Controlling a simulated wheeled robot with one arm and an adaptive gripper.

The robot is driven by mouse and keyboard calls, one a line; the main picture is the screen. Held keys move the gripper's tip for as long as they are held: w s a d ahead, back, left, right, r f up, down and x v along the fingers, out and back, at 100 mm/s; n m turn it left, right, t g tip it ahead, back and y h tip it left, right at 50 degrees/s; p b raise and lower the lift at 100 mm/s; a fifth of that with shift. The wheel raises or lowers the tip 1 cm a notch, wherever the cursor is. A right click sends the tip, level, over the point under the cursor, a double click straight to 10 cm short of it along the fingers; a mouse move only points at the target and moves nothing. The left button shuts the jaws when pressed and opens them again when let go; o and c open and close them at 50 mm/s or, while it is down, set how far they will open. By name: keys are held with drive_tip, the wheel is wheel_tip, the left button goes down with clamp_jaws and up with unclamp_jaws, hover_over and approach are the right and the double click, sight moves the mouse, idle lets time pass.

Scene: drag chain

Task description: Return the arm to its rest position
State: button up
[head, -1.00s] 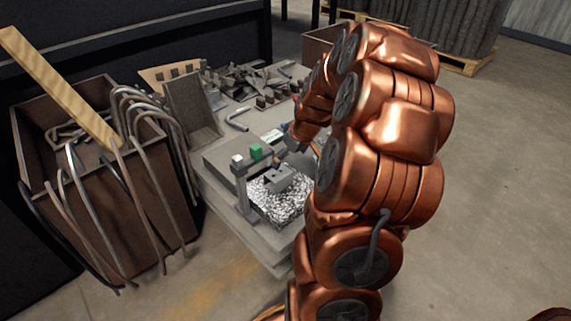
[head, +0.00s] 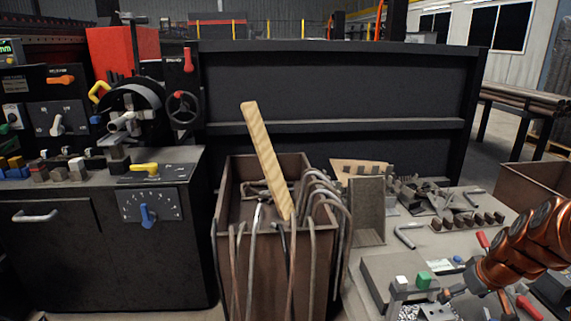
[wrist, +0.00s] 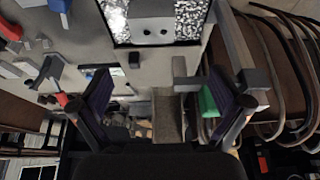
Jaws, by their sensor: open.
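My copper-coloured arm (head: 525,245) reaches in from the right edge of the head view over the workbench (head: 375,262). My gripper (wrist: 153,80) is open in the wrist view, its two dark fingers spread wide with nothing held between them. Beyond the fingers is a grey block with two holes (wrist: 153,27) on a speckled surface (wrist: 115,20). A green block (wrist: 208,101) appears beside the right finger; I cannot tell if they touch. It also shows in the head view (head: 423,280). The lower part of my arm is out of frame.
A brown bin (head: 260,270) with bent rods and a wooden plank (head: 266,158) stands left of the bench. Metal scraps (head: 425,192) lie at the bench's back. A machine cabinet (head: 75,255) is at far left. Red-handled tools (head: 528,306) lie near my arm.

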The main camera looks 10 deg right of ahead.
drive_tip(key=s+a+r+n+g+y+p, duration=0.1)
drive_tip(key=s+a+r+p, duration=0.2)
drive_tip(key=a+r+p, duration=0.6)
drive_tip(key=s+a+r+g+p, duration=0.25)
drive_tip(key=a+r+p, duration=0.45)
drive_tip(key=a+r, duration=0.45)
drive_tip(key=s+a+r+g+p, duration=0.1)
drive_tip(key=s+a+r+p, duration=0.4)
drive_tip(key=s+r+p, duration=0.3)
drive_tip(key=s+a+r+g+h+p, duration=0.1)
drive_tip(key=s+a+r+p, duration=0.4)
drive_tip(key=s+r+p, duration=0.3)
drive_tip(key=s+r, duration=0.1)
drive_tip(key=s, duration=0.1)
drive_tip(key=shift+s+r+m+g, duration=0.15)
drive_tip(key=shift+s+m+g, duration=0.15)
drive_tip(key=shift+m+g, duration=0.1)
